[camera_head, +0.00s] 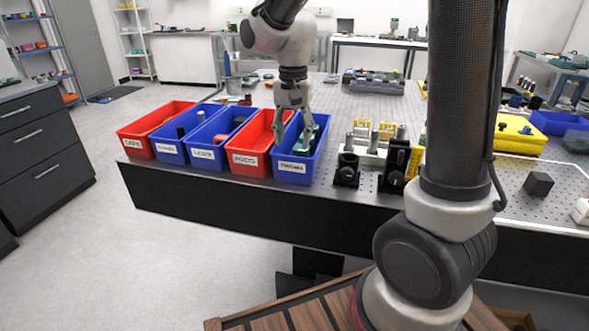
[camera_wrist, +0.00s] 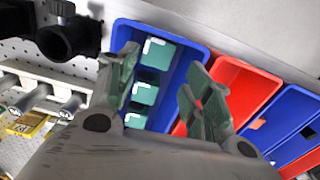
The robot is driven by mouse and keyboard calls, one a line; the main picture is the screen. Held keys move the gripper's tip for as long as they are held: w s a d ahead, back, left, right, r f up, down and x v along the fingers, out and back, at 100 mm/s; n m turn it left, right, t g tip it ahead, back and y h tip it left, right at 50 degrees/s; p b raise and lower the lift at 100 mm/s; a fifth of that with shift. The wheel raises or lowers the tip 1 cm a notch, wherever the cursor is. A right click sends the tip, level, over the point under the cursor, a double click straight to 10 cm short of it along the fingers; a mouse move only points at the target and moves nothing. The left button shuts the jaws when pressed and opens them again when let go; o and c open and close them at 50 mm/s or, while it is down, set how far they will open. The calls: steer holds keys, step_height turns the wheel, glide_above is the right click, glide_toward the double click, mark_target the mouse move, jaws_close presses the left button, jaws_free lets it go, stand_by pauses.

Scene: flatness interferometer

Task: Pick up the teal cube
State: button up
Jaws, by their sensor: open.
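Several teal cubes lie in the rightmost blue bin (camera_head: 318,160). In the wrist view, a teal cube (camera_wrist: 158,53) sits at the top of the row, a second teal cube (camera_wrist: 145,91) is below it, and a third (camera_wrist: 136,120) is lower down. Each shows a white mark. The bin (camera_wrist: 187,65) also shows in the wrist view. My gripper (camera_head: 294,130) points down over this bin with its fingers spread. In the wrist view, my gripper (camera_wrist: 160,85) is open and empty, with one finger over the cubes' left side and the other over the bin's right wall.
A red bin (camera_head: 246,160) adjoins the blue bin on the left, followed by more blue and red bins. Black optical mounts (camera_head: 347,168) and posts stand close on the right. A yellow box (camera_head: 520,135) and a dark cube (camera_head: 538,184) are farther right.

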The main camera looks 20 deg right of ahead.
mark_target(294, 162)
steer(key=shift+f, duration=0.3)
steer(key=f, duration=0.7)
steer(key=shift+s+f, duration=0.1)
steer(key=shift+s, duration=0.2)
steer(key=c, duration=0.9)
